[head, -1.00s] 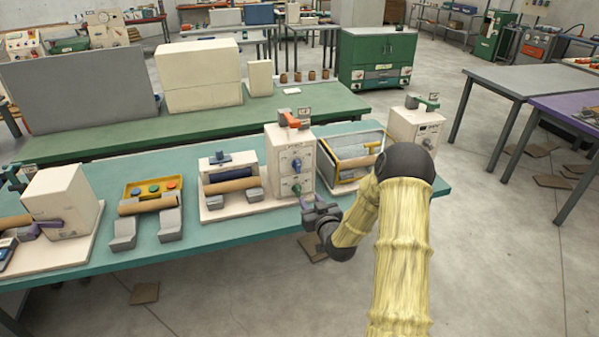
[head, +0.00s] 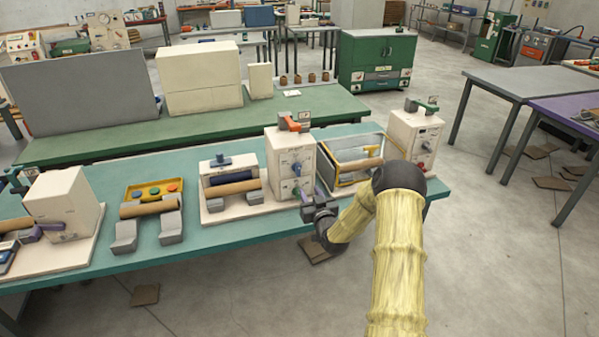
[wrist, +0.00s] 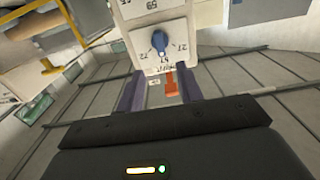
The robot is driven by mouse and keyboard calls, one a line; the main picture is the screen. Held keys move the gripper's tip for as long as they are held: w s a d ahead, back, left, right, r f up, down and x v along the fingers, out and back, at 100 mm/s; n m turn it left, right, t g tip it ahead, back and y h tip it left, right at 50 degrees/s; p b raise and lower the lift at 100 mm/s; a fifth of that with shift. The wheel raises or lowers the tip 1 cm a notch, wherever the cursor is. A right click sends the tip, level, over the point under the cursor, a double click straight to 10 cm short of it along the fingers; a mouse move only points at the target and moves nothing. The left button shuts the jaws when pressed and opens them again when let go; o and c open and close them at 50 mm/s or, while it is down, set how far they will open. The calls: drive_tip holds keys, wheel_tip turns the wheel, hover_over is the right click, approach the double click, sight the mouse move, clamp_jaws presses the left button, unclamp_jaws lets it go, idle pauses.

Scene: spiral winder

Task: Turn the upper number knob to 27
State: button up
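The cream winder box (head: 291,150) stands on the teal bench. On its front is the upper number knob (head: 297,165), blue, with a second knob below it. The wrist view looks upside down: the blue upper knob (wrist: 158,41) sits on a white numbered dial near the box's top edge, and I cannot read its exact setting. My gripper (head: 309,199) is in front of the box's lower front. In the wrist view my gripper's (wrist: 160,72) purple fingers are apart and empty, off the knob and short of it in the picture.
An orange lever (head: 290,122) tops the box. A yellow-edged tray (head: 340,178) stands right of it, and a roller unit (head: 215,213) left. Another cream box (head: 417,135) is at the bench's right end.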

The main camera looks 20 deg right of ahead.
sight(299, 172)
drive_tip(key=w+p, duration=0.2)
drive_tip(key=w, duration=1)
drive_tip(key=shift+w, duration=0.2)
drive_tip(key=shift+c, duration=0.5)
clamp_jaws()
